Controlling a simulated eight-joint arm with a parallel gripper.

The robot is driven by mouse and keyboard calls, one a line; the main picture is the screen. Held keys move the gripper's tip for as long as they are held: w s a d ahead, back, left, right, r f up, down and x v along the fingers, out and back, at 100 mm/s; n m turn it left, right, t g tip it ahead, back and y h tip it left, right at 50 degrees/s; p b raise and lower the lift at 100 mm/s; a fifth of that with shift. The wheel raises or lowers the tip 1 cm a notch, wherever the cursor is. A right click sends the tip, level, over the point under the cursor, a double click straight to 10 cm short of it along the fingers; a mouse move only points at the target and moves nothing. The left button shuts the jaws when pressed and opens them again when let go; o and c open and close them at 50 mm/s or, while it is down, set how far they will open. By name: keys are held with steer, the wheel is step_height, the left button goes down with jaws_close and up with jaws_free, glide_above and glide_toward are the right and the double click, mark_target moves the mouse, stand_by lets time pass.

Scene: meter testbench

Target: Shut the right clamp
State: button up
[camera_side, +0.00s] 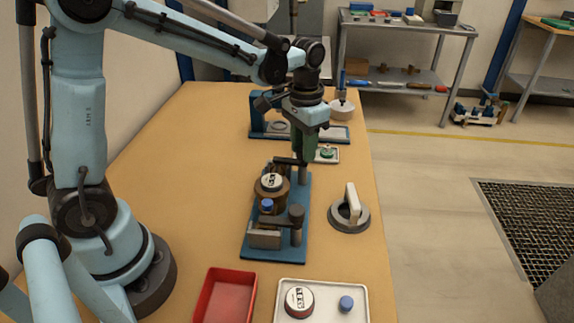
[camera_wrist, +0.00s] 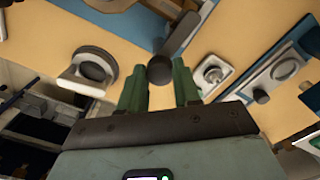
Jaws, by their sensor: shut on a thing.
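The blue test plate (camera_side: 274,246) lies on the bench and carries a round brown meter (camera_side: 271,190) with a white label on top. A near clamp (camera_side: 283,221) with a dark bar and knob stands at the plate's front end. A far clamp (camera_side: 289,161) stands at the back end; which one is the right clamp cannot be told from the picture. My gripper (camera_side: 304,152) points down at the far clamp. In the wrist view, its green fingers (camera_wrist: 160,88) are on either side of a dark round knob (camera_wrist: 160,69) with a bar (camera_wrist: 180,36).
A grey disc with a handle (camera_side: 350,210) stands right of the plate, near the bench edge. A red tray (camera_side: 225,296) and a white tray (camera_side: 335,312) are in front. A small tray (camera_side: 327,154) and a blue fixture (camera_side: 258,117) stand behind.

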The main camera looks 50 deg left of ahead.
steer(key=shift+n, duration=0.6)
steer(key=o, duration=1.1)
steer(key=shift+c, duration=0.2)
step_height(320, 180, up, 12)
steer(key=s+f+t, duration=0.2)
steer(key=s, duration=0.1)
steer(key=s+f+t, duration=0.2)
steer(key=s, duration=0.2)
steer(key=s+f+t, duration=0.3)
steer(key=s, duration=0.1)
steer(key=shift+s+d, duration=0.1)
steer(key=shift+d, duration=0.1)
